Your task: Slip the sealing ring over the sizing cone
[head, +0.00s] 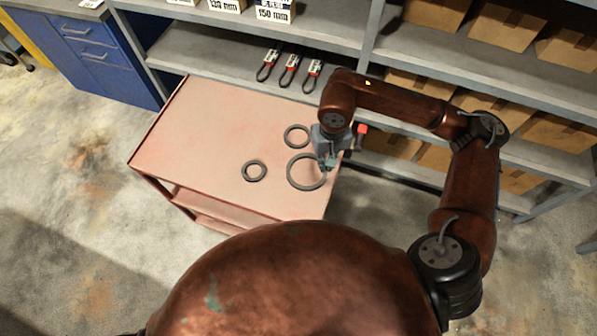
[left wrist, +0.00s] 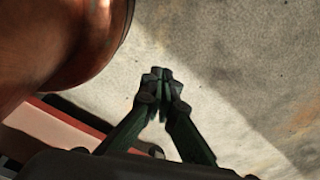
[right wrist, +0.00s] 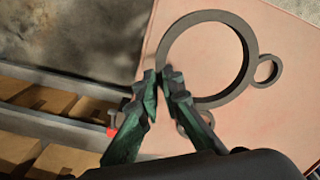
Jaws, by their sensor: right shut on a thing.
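A large dark grey ring (head: 291,181) is pinched at its edge by my right gripper (head: 328,162), over the right end of the pink cart. It looks large and close in the right wrist view (right wrist: 248,55), where the fingertips (right wrist: 163,82) are closed on its rim. I cannot tell its height above the cart top. Two smaller rings lie on the cart, one behind (head: 287,136) and one to the left (head: 254,179). I cannot make out a sizing cone in any view. My left gripper (left wrist: 161,84) shows in the left wrist view, fingertips together and empty, above the floor.
The pink cart's top (head: 205,130) is bare on its left side. Grey shelving (head: 415,55) with cardboard boxes stands behind and to the right. Several packaged black loops (head: 289,70) lie on a shelf behind the cart. A small red object (head: 361,130) is beside my right gripper.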

